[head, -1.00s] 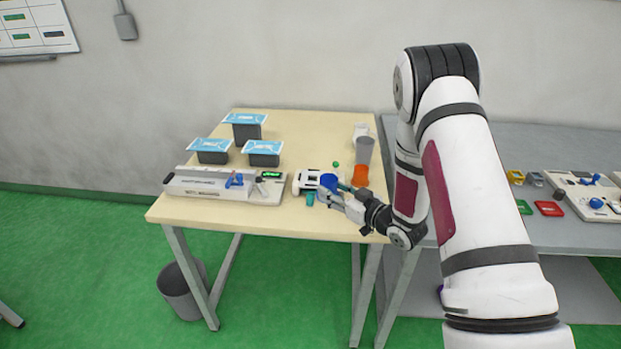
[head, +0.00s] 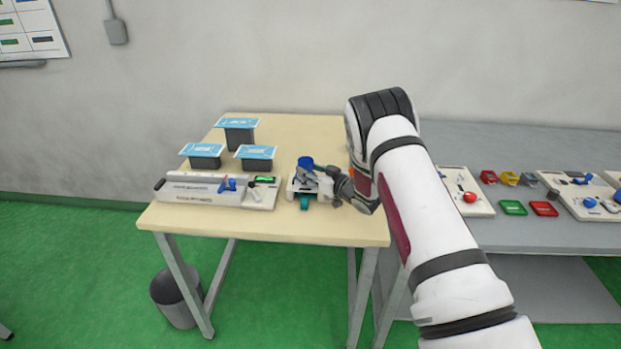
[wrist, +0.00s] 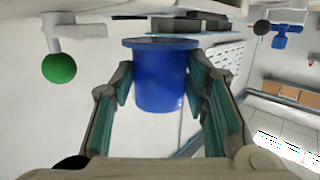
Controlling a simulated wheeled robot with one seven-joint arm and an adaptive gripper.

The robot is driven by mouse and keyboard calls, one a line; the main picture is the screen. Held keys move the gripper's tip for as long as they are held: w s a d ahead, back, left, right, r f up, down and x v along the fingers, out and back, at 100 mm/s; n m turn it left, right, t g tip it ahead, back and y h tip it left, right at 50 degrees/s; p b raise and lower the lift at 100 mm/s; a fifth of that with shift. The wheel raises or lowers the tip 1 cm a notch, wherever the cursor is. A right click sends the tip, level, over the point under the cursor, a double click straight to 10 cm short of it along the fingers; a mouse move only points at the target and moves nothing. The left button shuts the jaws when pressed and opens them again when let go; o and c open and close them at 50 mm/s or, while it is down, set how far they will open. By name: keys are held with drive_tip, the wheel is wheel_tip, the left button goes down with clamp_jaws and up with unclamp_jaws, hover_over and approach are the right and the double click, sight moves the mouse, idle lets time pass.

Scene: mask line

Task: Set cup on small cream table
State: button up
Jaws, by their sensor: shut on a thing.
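A blue cup (head: 306,163) is held upright between the fingers of my gripper (head: 312,177), above the white device near the front of the cream table (head: 250,222). In the wrist view the blue cup (wrist: 160,82) stands between the teal-padded fingers of my gripper (wrist: 160,95), which are closed in on its sides. The cup's underside and its exact height over the device cannot be told.
The white device (head: 296,189) has a teal part (head: 304,202) at its front. A long white machine (head: 215,190) and several dark boxes with blue lids (head: 240,122) stand left. An orange object (head: 351,172) is mostly hidden by my arm. A grey bench (head: 480,150) adjoins at right.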

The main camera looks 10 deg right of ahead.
drive_tip(key=shift+s+f, duration=0.1)
drive_tip(key=shift+f, duration=0.95)
drive_tip(key=o, duration=1.4)
